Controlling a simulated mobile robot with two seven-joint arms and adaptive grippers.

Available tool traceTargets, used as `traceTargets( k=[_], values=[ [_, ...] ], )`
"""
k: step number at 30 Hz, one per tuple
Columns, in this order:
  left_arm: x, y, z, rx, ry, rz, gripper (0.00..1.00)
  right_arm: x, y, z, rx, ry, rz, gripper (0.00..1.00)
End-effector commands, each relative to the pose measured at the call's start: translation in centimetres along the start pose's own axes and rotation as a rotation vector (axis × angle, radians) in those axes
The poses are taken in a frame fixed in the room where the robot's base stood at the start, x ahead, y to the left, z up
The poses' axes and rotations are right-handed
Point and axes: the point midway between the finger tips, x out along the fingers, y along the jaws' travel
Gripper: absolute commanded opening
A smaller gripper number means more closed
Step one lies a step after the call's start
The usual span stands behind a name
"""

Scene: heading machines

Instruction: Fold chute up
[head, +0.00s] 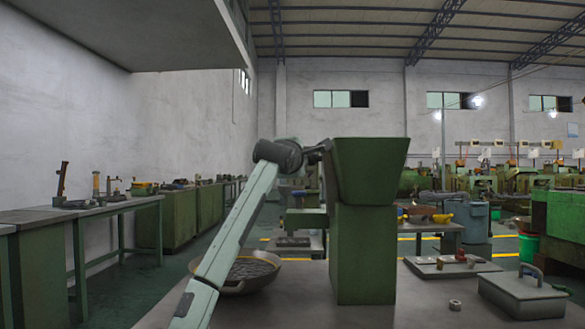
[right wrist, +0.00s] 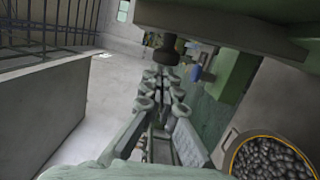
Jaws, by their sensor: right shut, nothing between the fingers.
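A green machine (head: 363,255) with a flared hopper (head: 370,168) stands upright on the table. My left gripper is not in view.
A bowl of dark small parts (head: 223,287) stands left of the machine; its yellowish rim shows in the right wrist view (right wrist: 226,158). To the right are a flat plate (head: 425,268), a small ring (head: 455,305) and a grey-green lidded box (head: 522,296). The table's front middle is clear.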

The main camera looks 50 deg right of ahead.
Motion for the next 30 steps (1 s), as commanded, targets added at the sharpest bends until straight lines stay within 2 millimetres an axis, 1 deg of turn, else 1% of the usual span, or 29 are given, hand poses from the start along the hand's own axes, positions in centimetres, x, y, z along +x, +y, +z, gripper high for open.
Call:
traceTargets(
  k=[9, 22, 26, 29, 30],
  values=[
    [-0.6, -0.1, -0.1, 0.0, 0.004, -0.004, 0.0, 0.1, 0.3, 0.8, 0.045, -0.001, -0.008, 0.0],
    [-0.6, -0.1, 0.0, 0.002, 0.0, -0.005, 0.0, 0.0, 0.4, 1.0, 0.046, -0.005, -0.006, 0.0],
    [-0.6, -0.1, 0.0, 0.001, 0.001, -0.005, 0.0, -1.2, 0.5, 0.9, 0.048, -0.004, -0.005, 0.0],
    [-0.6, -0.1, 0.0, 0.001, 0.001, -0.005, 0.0, -3.0, 0.4, 0.8, 0.049, -0.001, -0.006, 0.0],
    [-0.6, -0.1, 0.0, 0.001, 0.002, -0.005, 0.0, -4.0, 0.4, 0.6, 0.047, 0.001, -0.006, 0.0]
  ],
)
